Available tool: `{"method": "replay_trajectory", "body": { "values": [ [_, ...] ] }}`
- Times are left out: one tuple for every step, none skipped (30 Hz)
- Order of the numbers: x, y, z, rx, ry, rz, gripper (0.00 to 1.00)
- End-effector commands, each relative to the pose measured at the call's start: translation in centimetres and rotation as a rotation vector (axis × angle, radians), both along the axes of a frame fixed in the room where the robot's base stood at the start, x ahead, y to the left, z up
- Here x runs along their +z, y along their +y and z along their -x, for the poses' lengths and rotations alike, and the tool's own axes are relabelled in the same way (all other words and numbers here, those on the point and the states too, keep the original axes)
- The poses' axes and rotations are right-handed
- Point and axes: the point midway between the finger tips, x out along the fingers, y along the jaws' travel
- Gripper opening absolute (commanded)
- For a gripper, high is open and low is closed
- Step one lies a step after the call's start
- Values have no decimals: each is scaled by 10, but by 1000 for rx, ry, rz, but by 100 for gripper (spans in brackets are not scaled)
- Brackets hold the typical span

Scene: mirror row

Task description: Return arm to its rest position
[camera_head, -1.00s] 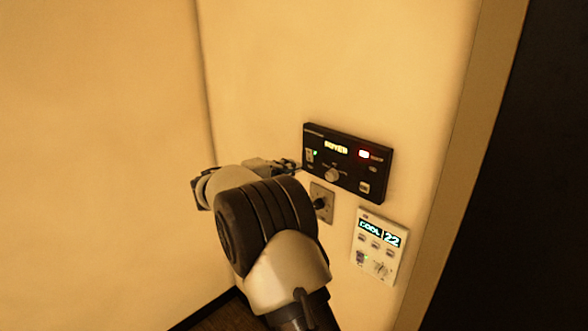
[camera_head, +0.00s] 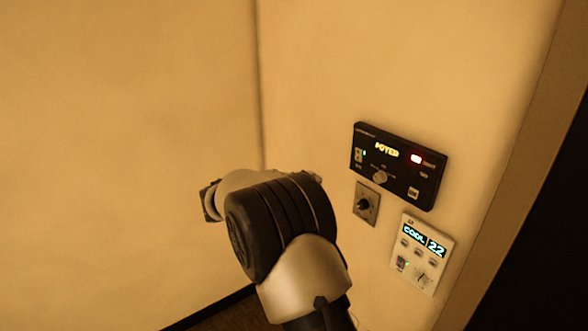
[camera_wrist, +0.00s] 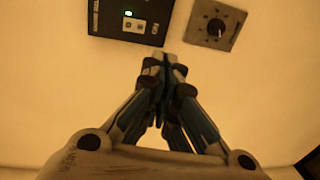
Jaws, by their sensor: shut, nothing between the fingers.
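My gripper (camera_wrist: 163,68) shows in the wrist view with its fingers together and nothing between them. Its tips are below the black panel and to the left of the dial plate in that view, and I cannot tell how far off the wall they are. In the head view my arm fills the lower middle, bent towards the wall, and the fingers are mostly hidden behind the arm links. My arm is apart from the wall panels in the head view picture.
A black control panel (camera_head: 398,164) with a lit display is on the wall. Below it are a small dial plate (camera_head: 366,203) and a white thermostat (camera_head: 421,254) reading COOL 22. A door frame (camera_head: 512,165) stands at the right. The wall at left is bare.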

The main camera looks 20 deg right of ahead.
Motion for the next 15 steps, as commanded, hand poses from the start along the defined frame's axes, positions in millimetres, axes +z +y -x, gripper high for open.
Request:
{"method": "replay_trajectory", "body": {
  "values": [
    [0, 0, 0, 0, 0, 0, 0],
    [1, -1, 1, -1, 0, -2, 0],
    [2, -2, 2, -4, 1, -8, 0],
    [4, -3, 5, -8, 4, -16, 0],
    [6, -6, 9, -15, 7, -29, 0],
    [10, -10, 17, -25, 14, -54, 0],
    [13, -13, 24, -35, 21, -78, 0],
    [17, -17, 34, -47, 31, -107, 0],
    [22, -22, 49, -63, 42, -153, 0],
    [25, -26, 62, -77, 53, -192, 0],
    [28, -30, 75, -90, 63, -234, 0],
    [31, -33, 95, -104, 77, -293, 0],
    [33, -35, 109, -114, 86, -338, 0],
    [33, -36, 124, -123, 95, -382, 0],
    [34, -37, 144, -133, 104, -442, 0]
  ]
}}
